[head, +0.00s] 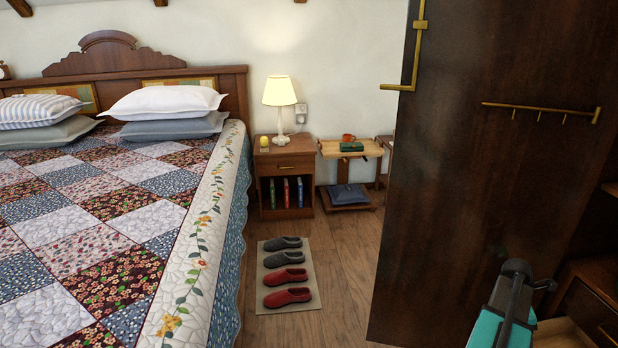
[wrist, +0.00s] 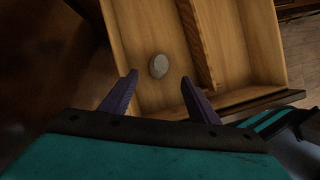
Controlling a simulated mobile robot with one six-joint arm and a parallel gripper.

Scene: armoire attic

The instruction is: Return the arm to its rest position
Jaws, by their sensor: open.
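My gripper (wrist: 160,98) is open in the wrist view, its two dark fingers apart with nothing between them. It points down over an open wooden drawer (wrist: 136,88). A small round grey object (wrist: 158,66) lies in the drawer's left compartment, beyond the fingertips. In the head view part of my teal arm (head: 506,305) shows at the lower right, in front of the armoire; the fingers are not visible there.
A quilted bed (head: 110,220) fills the left. A nightstand (head: 285,160) with a lamp (head: 279,92) stands behind. Slippers lie on a mat (head: 268,258); wooden floor beside is clear.

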